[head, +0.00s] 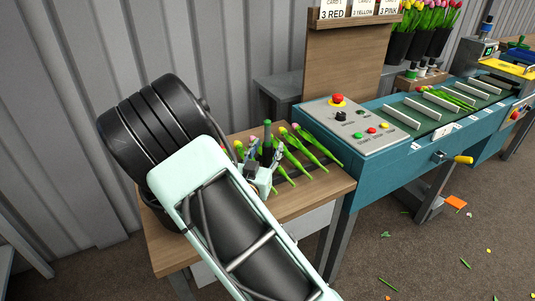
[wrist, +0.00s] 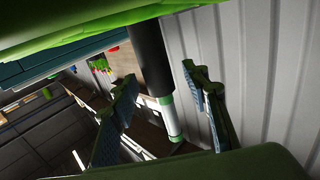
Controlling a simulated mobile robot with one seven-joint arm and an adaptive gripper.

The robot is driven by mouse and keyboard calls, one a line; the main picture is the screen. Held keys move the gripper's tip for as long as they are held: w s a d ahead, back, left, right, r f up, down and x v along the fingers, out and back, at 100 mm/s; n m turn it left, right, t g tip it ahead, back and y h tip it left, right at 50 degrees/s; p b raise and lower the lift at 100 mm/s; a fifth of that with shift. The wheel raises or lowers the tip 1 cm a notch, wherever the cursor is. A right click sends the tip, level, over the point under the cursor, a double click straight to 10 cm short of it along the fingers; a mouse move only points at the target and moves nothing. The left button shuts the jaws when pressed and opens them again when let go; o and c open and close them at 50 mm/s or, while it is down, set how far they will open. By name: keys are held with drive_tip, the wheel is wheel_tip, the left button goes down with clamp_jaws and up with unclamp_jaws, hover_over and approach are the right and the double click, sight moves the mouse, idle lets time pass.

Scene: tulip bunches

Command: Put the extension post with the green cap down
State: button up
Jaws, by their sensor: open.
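The dark extension post (head: 267,141) with a green cap (head: 267,123) stands upright at the wooden side table in the head view. My gripper (head: 265,154) is open right at the post, with a finger to either side of it. In the wrist view the black post (wrist: 149,55) shows between the spread fingers of my gripper (wrist: 160,80), with a white, green-banded section (wrist: 168,116) at its lower end in the picture. My gripper hides the post's foot in the head view, so I cannot tell exactly what it rests on.
Several green tulip bunches (head: 314,145) lie on the wooden table (head: 328,184) close to the right of my gripper. A teal conveyor machine (head: 372,176) with a button panel (head: 345,122) stands to the right. A grey corrugated wall (head: 225,45) is behind. My arm covers the table's left part.

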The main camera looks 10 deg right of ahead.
drive_tip(key=shift+w+d, duration=0.2)
drive_tip(key=shift+w, duration=0.2)
clamp_jaws()
